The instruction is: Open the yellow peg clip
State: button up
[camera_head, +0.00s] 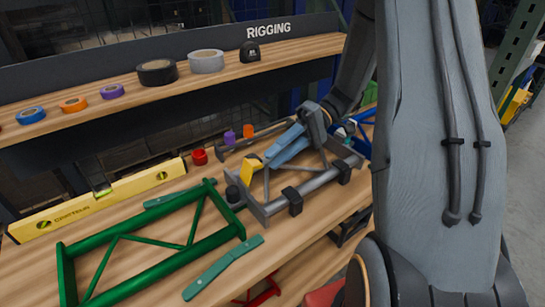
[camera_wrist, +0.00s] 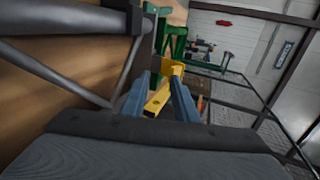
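The yellow peg clip (camera_head: 249,173) shows at the left end of the grey frame (camera_head: 312,191) on the workbench. In the wrist view the yellow clip (camera_wrist: 165,70) lies ahead of my gripper (camera_wrist: 158,84), with part of it between the two blue-grey fingers. The fingers are spread apart on either side of it; I see no firm grip. In the head view my gripper (camera_head: 266,163) points down and left, its fingertips close to the clip. Whether a finger touches it, and how the clip is latched, I cannot tell.
A green frame (camera_head: 150,255) and a yellow level (camera_head: 97,201) lie to the left. Red (camera_head: 199,157), purple and orange small pieces stand behind. A shelf (camera_head: 120,97) with tape rolls runs above the back.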

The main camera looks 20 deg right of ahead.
jog(key=d, duration=0.2)
jog(key=w+d, duration=0.1)
jog(key=shift+d, duration=0.4)
dwell(0.6)
jog(key=b+v, duration=0.1)
jog(key=v, duration=0.6)
jog(key=shift+d+b, duration=0.3)
jog(key=shift+r, duration=0.15)
